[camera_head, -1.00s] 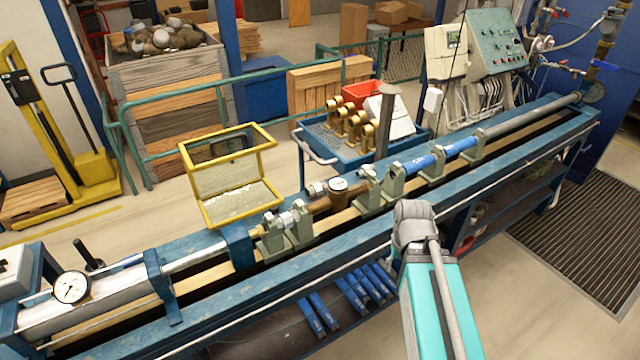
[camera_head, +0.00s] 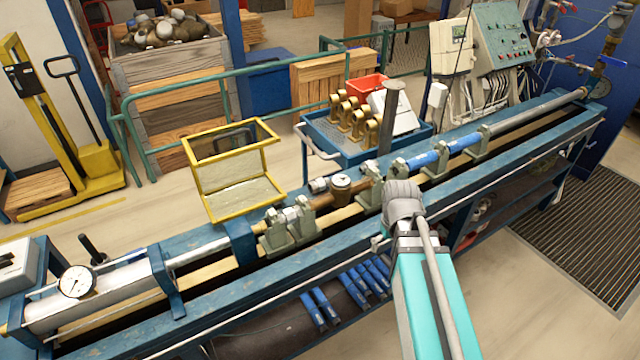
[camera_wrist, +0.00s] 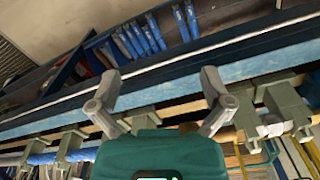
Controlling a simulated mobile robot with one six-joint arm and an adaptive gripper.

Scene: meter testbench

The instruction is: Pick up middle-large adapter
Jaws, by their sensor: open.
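Several blue cylindrical adapters lie in groups on the shelf under the bench. In the head view one group (camera_head: 320,309) is at the left and another (camera_head: 368,280) is further right. They also show near the top of the wrist view (camera_wrist: 136,40). I cannot tell which one is the middle-large adapter.
The long blue test bench (camera_head: 290,285) crosses the view, its front rail (camera_wrist: 150,90) between the gripper and shelf in the wrist picture. A brass-coloured meter (camera_head: 341,184) and clamps sit on top. A blue trolley (camera_head: 325,140) stands behind.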

